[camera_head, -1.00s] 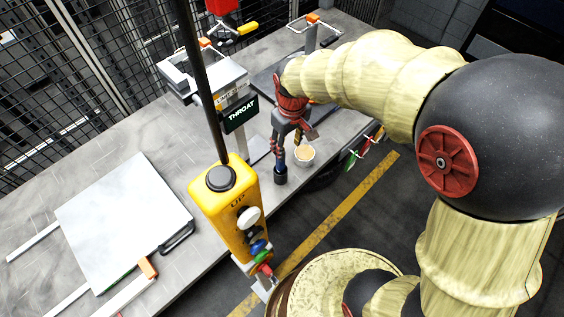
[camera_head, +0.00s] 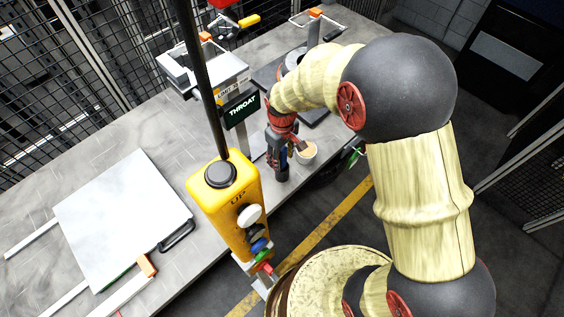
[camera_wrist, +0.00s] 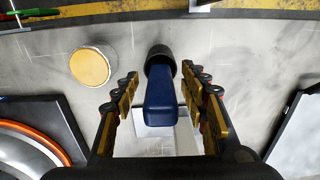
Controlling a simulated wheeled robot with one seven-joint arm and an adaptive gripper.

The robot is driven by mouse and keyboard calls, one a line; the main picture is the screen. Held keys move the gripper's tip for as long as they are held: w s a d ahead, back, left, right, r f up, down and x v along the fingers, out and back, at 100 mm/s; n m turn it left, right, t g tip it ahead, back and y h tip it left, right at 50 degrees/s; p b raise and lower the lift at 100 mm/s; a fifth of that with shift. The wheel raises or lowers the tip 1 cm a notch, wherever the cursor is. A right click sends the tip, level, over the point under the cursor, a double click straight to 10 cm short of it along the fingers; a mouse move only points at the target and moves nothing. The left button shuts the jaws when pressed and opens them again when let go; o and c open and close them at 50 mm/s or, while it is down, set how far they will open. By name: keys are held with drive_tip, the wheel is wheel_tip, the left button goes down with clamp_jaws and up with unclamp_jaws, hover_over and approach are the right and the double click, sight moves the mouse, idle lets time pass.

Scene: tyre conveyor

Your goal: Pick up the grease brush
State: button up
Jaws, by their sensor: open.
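The grease brush appears to be the blue-handled piece (camera_wrist: 162,98) in the wrist view, with a black round part (camera_wrist: 159,62) at its far end. My gripper (camera_wrist: 161,82) is open, with one finger on each side of the blue handle. A gap shows on both sides, so the fingers look apart from it. In the head view my gripper (camera_head: 285,146) points down near the bench's front edge, over the dark cylinder (camera_head: 281,173). The gripper hides most of the brush there.
A small pot with tan contents (camera_head: 306,152) stands close beside my gripper; it also shows in the wrist view (camera_wrist: 90,66). The THROAT sign (camera_head: 242,108) stands behind. A yellow control pendant (camera_head: 226,205) hangs at the front. A pale plate (camera_head: 122,218) lies on the left.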

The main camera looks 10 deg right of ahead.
drive_tip(key=shift+f, duration=0.4)
drive_tip(key=shift+c, duration=0.9)
drive_tip(key=shift+r, duration=0.1)
clamp_jaws()
